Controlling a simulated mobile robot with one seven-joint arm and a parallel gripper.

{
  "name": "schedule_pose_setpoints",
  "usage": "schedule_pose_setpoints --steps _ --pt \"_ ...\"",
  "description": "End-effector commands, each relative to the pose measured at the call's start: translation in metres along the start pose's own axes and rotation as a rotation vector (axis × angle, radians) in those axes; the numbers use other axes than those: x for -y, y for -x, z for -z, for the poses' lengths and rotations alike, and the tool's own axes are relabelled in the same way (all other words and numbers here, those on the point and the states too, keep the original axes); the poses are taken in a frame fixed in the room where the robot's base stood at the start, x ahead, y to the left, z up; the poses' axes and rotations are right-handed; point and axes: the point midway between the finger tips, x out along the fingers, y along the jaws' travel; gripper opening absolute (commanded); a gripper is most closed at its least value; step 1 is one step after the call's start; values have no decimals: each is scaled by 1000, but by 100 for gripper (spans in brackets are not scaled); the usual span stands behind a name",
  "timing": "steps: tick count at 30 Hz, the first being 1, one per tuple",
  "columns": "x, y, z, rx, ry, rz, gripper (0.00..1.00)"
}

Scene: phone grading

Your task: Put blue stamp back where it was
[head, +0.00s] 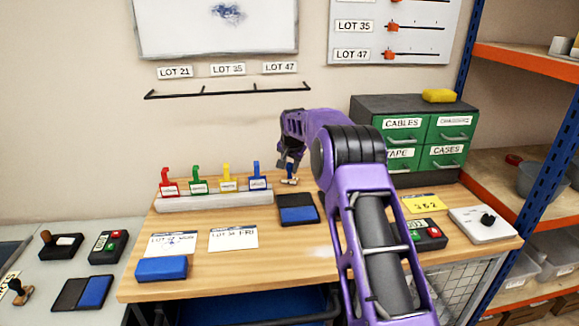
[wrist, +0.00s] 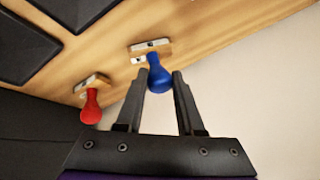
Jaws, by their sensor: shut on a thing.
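The blue stamp has a round blue knob (wrist: 158,75) and a small wooden base. In the wrist view its knob is between the fingertips of my gripper (wrist: 160,78), which is shut on it. In the head view my gripper (head: 290,168) is at the back of the wooden table, with the stamp's base (head: 290,181) just below it. The base is at or close to the tabletop; I cannot tell if it touches. A red stamp (wrist: 91,108) stands to the left in the wrist view; in the head view I do not see it.
A rack (head: 215,201) with red, green, yellow and blue hooked tags is left of my gripper. A blue ink pad (head: 298,210) lies in front. A drawer cabinet (head: 362,106) stands at the right. Lot cards (head: 233,239) and a blue block (head: 161,269) lie at front left.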

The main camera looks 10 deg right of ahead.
Motion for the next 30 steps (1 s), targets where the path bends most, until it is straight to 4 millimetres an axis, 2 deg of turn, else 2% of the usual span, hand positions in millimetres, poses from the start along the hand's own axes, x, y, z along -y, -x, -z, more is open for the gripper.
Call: schedule_pose_setpoints --steps 7,8,12,20,24,30 --pt "-1 -3 -2 0 0 0 1" --pt "0 -2 -1 0 0 0 42" --pt "0 -2 -1 0 0 0 67" --pt "0 -2 -1 0 0 1 67" --pt "1 5 1 -1 0 1 67" --pt "1 36 1 -2 0 3 67"
